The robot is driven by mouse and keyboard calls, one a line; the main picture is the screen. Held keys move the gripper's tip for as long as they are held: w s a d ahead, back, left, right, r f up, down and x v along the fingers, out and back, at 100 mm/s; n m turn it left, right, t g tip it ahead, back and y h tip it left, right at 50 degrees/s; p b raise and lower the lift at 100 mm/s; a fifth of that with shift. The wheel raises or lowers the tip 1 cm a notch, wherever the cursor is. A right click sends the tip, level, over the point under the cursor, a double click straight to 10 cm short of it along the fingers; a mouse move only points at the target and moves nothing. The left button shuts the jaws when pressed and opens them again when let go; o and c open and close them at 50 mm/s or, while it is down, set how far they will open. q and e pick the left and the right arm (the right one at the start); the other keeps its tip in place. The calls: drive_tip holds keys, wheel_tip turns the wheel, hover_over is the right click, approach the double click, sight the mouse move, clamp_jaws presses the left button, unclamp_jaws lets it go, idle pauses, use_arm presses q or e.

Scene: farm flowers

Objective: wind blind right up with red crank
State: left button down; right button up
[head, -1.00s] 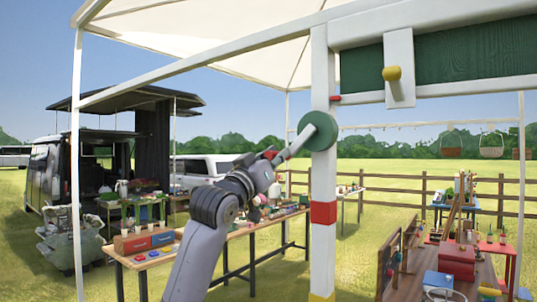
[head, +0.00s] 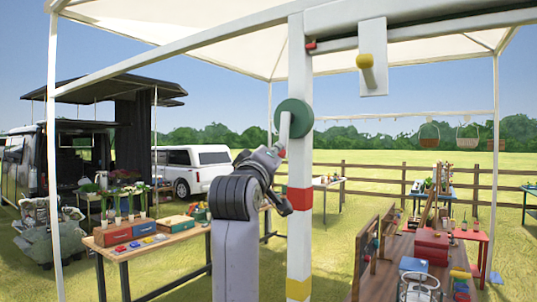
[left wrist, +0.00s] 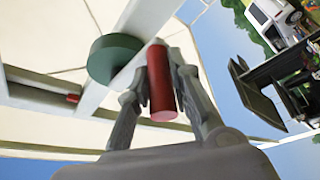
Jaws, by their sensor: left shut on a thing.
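The green crank disc (head: 297,118) sits on the white post, with a pale crank arm (head: 284,127) hanging down from it. My left gripper (head: 279,151) is shut on the red crank handle at the lower end of that arm. In the left wrist view the red handle (left wrist: 162,95) lies between both fingers of my left gripper (left wrist: 160,75), with the green disc (left wrist: 110,58) beside it. The blind is hard to make out; only a dark narrow strip (head: 430,25) shows along the white top rail. My right gripper is out of view.
The white post (head: 299,220) with red and yellow bands stands just right of my left arm. A white plate with a yellow knob (head: 366,70) hangs from the rail. Tables with toys and pots (head: 150,245) stand left; a brown table (head: 385,285) stands right.

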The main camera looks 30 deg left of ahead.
use_arm(q)
drive_tip(key=shift+d+f, duration=0.1)
drive_tip(key=shift+d, duration=0.3)
drive_tip(key=c, duration=1.4)
unclamp_jaws()
drive_tip(key=shift+d, duration=0.15)
drive_tip(key=shift+c, duration=0.2)
drive_tip(key=shift+s, duration=0.1)
drive_tip(key=v, duration=1.1)
drive_tip(key=shift+s+f, duration=0.15)
drive_tip(key=shift+s, duration=0.25)
